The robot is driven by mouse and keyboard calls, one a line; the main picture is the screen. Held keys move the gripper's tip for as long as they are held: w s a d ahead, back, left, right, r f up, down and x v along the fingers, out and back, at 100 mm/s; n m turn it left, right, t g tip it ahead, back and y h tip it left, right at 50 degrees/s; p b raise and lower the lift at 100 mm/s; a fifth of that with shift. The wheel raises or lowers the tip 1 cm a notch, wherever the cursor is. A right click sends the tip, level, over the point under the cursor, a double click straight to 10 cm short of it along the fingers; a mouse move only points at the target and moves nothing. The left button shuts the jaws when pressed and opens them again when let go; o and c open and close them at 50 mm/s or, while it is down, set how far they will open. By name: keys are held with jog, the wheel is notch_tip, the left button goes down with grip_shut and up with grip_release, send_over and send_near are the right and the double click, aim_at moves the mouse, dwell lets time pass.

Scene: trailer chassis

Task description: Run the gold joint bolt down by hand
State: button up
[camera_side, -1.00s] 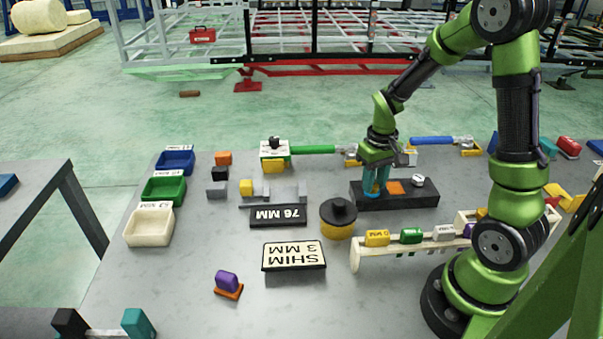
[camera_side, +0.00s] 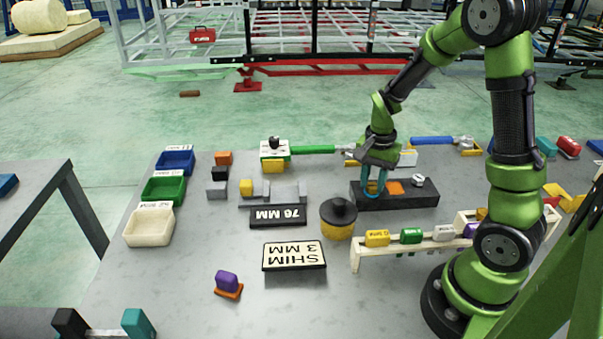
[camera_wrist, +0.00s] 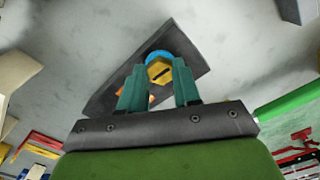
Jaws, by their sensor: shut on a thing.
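The gold joint bolt (camera_wrist: 159,71) shows in the wrist view between the tips of my gripper's two teal fingers. Its head is hexagonal with a dark slot. A blue round part (camera_wrist: 157,55) shows around its far side. My gripper (camera_side: 372,192) points down at the left end of the black block (camera_side: 410,203), shut on the bolt head. In the side view the fingers largely hide the bolt. How deep the bolt sits cannot be told.
An orange piece (camera_side: 395,188) and a silver nut-like part (camera_side: 418,181) sit on the block right of my gripper. A white rack (camera_side: 400,252) with coloured blocks stands in front. A black-and-yellow round part (camera_side: 338,218) stands to the left.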

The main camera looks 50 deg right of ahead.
aim_at(371, 186)
jog(key=m, duration=0.6)
jog(key=shift+w+d+r+m, duration=0.1)
jog(key=shift+w+m, duration=0.1)
jog(key=shift+m, duration=0.1)
jog(key=m, duration=0.4)
jog(key=shift+m, duration=0.3)
jog(key=o, duration=1.1)
jog(key=shift+c, duration=0.2)
notch_tip(371, 186, up, 17)
